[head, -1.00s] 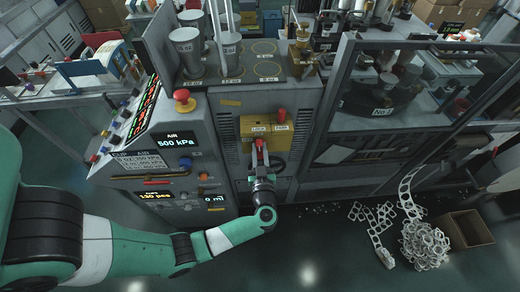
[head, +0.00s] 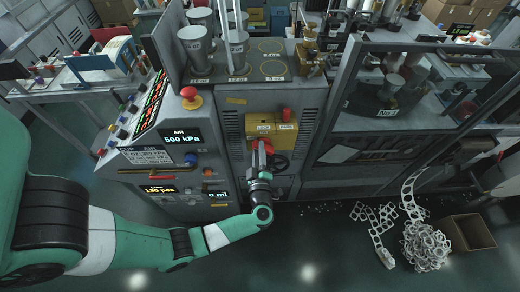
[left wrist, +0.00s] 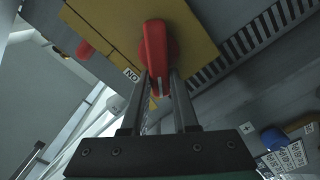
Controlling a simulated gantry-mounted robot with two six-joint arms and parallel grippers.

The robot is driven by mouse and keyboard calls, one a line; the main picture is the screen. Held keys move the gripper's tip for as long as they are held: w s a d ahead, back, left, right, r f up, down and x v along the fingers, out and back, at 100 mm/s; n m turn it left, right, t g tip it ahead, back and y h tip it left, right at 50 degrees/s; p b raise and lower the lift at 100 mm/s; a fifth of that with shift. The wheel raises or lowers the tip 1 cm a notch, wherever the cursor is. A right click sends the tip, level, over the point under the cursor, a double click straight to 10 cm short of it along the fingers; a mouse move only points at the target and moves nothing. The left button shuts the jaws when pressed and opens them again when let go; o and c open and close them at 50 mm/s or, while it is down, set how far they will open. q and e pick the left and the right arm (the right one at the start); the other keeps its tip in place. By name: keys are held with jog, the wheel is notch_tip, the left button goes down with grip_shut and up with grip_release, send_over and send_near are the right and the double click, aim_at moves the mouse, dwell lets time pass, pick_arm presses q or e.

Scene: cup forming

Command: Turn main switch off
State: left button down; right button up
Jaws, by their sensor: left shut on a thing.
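The main switch is a red handle (head: 266,147) on a yellow plate (head: 283,124) on the grey machine's front. My left gripper (head: 258,155) is shut on the handle, with its arm reaching up from below. In the left wrist view the red handle (left wrist: 155,45) stands between the two fingers (left wrist: 160,88), its lower end at the fingertips. A white ON label (left wrist: 131,75) is on the plate to the left of the handle's lower end. My right gripper is not in view.
A red mushroom button (head: 190,95) and a display reading 500 kPa (head: 180,138) are to the left.

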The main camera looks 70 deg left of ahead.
pick_arm(q)
jog(key=shift+s+f+n+b, duration=0.1)
jog(key=shift+f+n+b, duration=0.25)
jog(key=shift+n, duration=0.9)
jog(key=shift+s+f+n+b, duration=0.15)
jog(key=shift+n+b, duration=0.35)
jog(key=shift+n, duration=0.7)
jog(key=shift+f+n+b, duration=0.25)
jog(key=shift+n+b, duration=0.2)
jog(key=shift+n, duration=0.8)
jog(key=c, duration=0.7)
grip_release()
jog(key=v, duration=1.1)
jog(key=shift+d, duration=0.25)
